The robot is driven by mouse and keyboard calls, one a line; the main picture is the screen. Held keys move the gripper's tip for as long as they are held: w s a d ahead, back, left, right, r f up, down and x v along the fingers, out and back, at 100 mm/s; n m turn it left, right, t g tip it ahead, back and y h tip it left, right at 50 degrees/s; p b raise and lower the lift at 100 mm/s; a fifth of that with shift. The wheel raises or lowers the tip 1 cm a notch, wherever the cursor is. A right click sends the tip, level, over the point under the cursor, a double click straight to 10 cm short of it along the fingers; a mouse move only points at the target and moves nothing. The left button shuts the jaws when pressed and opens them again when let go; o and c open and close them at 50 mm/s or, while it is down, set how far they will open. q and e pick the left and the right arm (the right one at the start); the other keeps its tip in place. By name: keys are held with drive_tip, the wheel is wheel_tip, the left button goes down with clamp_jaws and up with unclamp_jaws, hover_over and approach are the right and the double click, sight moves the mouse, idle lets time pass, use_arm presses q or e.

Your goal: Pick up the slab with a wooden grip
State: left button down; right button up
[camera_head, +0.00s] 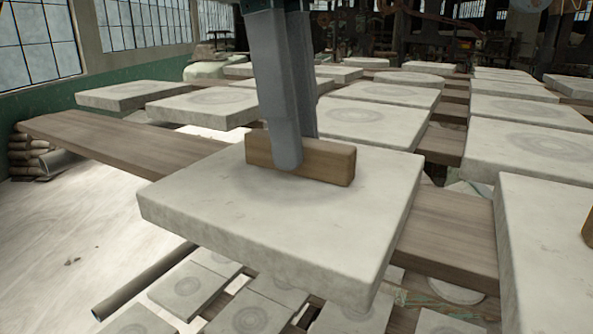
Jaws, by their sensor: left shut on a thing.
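The slab with a wooden grip (330,232) is a thick pale grey square in the middle of the head view. Its brown wooden grip (332,163) is a block standing on its top face. My left gripper (297,158) comes down from above, one finger in front of the grip and one behind, shut on it. The slab is roughly level. I cannot tell whether its underside touches the plank below or is clear of it. My right gripper is not in view.
A wooden plank (110,140) runs under the slab and shows again at its right (450,235). Another pale slab (550,270) stands close at the right, with a brown piece (588,229) at the picture's edge. Several ring-marked slabs fill the back and lower level.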

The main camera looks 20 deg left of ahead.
use_arm(q)
drive_tip(key=shift+r, duration=0.25)
drive_tip(key=shift+r+b, duration=0.9)
drive_tip(key=shift+r, duration=0.3)
drive_tip(key=s+d+r+b, duration=0.3)
drive_tip(key=d+r, duration=0.5)
drive_tip(key=d, duration=0.3)
drive_tip(key=shift+d+r, duration=0.15)
drive_tip(key=shift+d, duration=0.1)
drive_tip(key=shift+a, duration=0.1)
